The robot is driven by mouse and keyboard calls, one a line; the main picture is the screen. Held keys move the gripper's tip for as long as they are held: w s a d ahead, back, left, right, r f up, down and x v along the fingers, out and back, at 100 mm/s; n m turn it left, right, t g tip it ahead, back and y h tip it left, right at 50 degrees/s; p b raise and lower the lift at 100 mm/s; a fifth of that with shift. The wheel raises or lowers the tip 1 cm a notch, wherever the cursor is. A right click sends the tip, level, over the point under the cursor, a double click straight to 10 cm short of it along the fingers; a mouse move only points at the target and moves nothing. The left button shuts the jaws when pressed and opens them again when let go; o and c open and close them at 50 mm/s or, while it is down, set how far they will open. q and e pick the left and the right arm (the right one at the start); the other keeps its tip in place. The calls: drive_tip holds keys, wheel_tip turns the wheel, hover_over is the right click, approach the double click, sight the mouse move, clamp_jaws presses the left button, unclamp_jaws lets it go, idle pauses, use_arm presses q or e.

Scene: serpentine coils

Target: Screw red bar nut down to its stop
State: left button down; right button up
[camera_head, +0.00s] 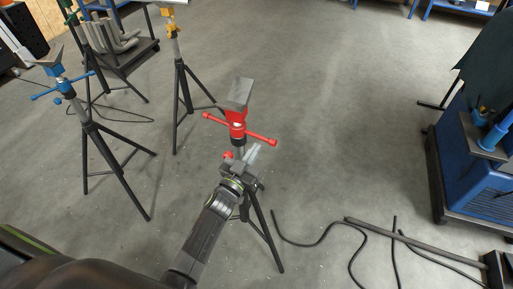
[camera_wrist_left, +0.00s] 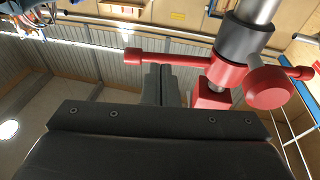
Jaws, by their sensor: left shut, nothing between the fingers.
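The red bar nut (camera_head: 237,129) sits on the upright post of a tripod stand, below a grey tilted head (camera_head: 239,92). Its red cross bar slopes from upper left to lower right. In the wrist view the bar (camera_wrist_left: 174,58) runs across the top, beside a black collar (camera_wrist_left: 243,38) and a round red knob (camera_wrist_left: 268,88). My left gripper (camera_head: 254,152) is just below the nut, in front of the post. Its fingers (camera_wrist_left: 160,84) are shut and empty, pointing near the bar; I cannot tell whether they touch it. My right gripper is not in view.
A blue stand (camera_head: 62,84) and a yellow stand (camera_head: 174,34) stand to the left and behind. Black hoses (camera_head: 320,238) and a grey bar (camera_head: 400,238) lie on the floor at right. A blue cabinet (camera_head: 475,170) stands at the right edge. The floor between is clear.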

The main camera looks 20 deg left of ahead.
use_arm(q)
drive_tip(key=shift+x, duration=0.9)
drive_tip(key=shift+w+d, duration=0.3)
drive_tip(key=shift+w, duration=0.3)
